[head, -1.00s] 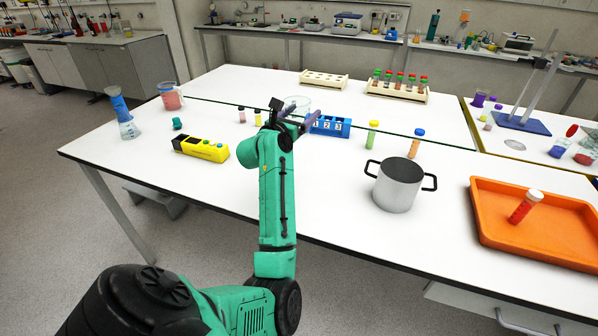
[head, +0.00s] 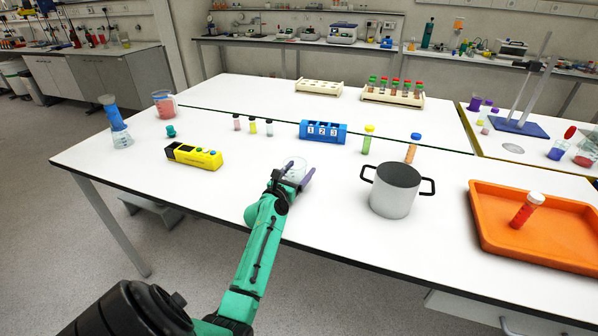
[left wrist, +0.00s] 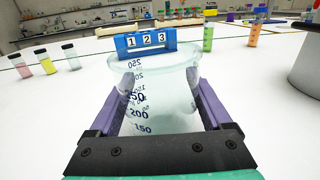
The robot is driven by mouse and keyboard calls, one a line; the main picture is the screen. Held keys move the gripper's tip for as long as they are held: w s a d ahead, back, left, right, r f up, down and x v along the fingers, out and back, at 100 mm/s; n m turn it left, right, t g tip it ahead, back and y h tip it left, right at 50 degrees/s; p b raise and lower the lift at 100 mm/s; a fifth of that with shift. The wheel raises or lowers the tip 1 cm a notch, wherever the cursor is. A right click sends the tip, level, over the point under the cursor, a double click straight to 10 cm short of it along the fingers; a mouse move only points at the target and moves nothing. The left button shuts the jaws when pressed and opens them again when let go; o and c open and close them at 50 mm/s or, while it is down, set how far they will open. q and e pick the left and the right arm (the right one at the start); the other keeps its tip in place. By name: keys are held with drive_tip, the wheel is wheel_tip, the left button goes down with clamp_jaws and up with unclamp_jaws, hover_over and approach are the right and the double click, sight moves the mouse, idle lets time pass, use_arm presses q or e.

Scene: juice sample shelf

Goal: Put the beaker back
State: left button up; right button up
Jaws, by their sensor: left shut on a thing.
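The clear glass beaker (head: 296,165) is in the purple fingers of my left gripper (head: 293,178), over the front-middle of the white table, left of the grey pot. In the left wrist view the beaker (left wrist: 160,97) stands between both fingers (left wrist: 158,115), roughly upright, with its rim away from the gripper and dark volume marks on its wall. It looks empty. I cannot tell whether its base touches the table. My right gripper is not in view.
A blue 1-2-3 block (head: 323,131) is behind the beaker. Small vials (head: 253,126) and a yellow device (head: 194,156) are to the left. A pot (head: 393,192) and an orange tray (head: 545,240) are to the right. White table is bare around the gripper.

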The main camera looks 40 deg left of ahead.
use_arm(q)
drive_tip(key=o, duration=1.4)
drive_tip(key=shift+f, duration=0.1)
drive_tip(key=shift+c, duration=0.2)
drive_tip(key=shift+r, duration=0.2)
drive_tip(key=v, duration=1.1)
drive_tip(key=shift+f+b, duration=0.1)
drive_tip(key=shift+b, duration=0.25)
drive_tip(key=shift+s+d, duration=0.1)
drive_tip(key=shift+s, duration=0.35)
